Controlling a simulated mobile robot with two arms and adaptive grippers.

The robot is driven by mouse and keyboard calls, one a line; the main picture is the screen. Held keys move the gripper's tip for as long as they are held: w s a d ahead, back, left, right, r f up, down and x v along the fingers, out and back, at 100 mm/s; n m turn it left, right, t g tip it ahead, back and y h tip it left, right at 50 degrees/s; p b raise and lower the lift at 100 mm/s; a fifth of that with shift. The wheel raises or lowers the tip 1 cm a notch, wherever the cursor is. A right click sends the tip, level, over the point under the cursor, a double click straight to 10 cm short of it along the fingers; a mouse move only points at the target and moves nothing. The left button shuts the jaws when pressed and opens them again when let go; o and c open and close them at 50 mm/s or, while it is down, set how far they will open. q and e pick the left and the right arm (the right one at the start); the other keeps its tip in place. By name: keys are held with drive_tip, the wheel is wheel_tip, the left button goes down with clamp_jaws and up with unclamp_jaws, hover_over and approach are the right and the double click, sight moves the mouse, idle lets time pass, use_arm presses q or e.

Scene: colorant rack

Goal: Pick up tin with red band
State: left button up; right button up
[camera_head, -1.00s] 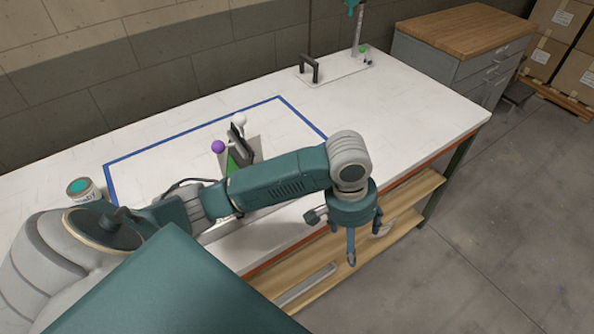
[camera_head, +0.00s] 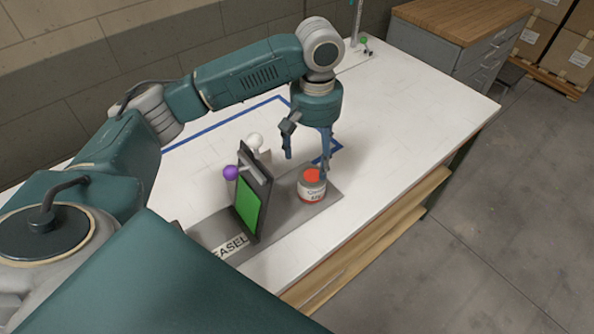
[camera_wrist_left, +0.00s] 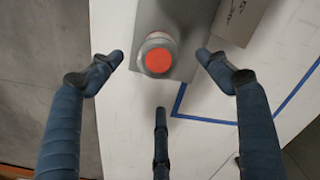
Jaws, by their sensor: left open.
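The tin with the red band (camera_head: 312,190) stands upright on the right end of a grey base plate (camera_head: 290,225) on the white table. Its top is orange-red. In the left wrist view the tin (camera_wrist_left: 157,56) lies between and beyond the spread fingers. My left gripper (camera_head: 308,165) points down above the tin, with one finger overlapping the tin's top edge in the head view. The left gripper (camera_wrist_left: 160,85) is open and empty. I cannot tell whether a finger touches the tin. My right gripper is not in view.
A dark easel with a green panel (camera_head: 248,208) stands left of the tin on the same plate. A purple ball (camera_head: 231,172) and a white ball (camera_head: 255,140) are beside it. A blue outline (camera_head: 215,127) marks the table. The table's right side is clear.

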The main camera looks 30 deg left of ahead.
sight(312, 176)
use_arm(q)
drive_tip(key=shift+a+f, duration=0.25)
drive_tip(key=shift+f, duration=0.45)
drive_tip(key=f, duration=0.1)
drive_tip(key=d+f+p, duration=0.1)
drive_tip(key=f, duration=0.1)
drive_tip(key=shift+s+f, duration=0.1)
drive_tip(key=shift+f, duration=0.25)
drive_tip(key=shift+a+f, duration=0.1)
drive_tip(key=shift+f, duration=0.3)
wheel_tip(312, 176, down, 4)
drive_tip(key=shift+r+p, duration=0.15)
drive_tip(key=shift+p, duration=0.7)
drive_tip(key=shift+f, duration=0.4)
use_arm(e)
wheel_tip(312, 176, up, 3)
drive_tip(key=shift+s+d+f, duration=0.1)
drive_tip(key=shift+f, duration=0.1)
use_arm(q)
drive_tip(key=shift+c, duration=0.3)
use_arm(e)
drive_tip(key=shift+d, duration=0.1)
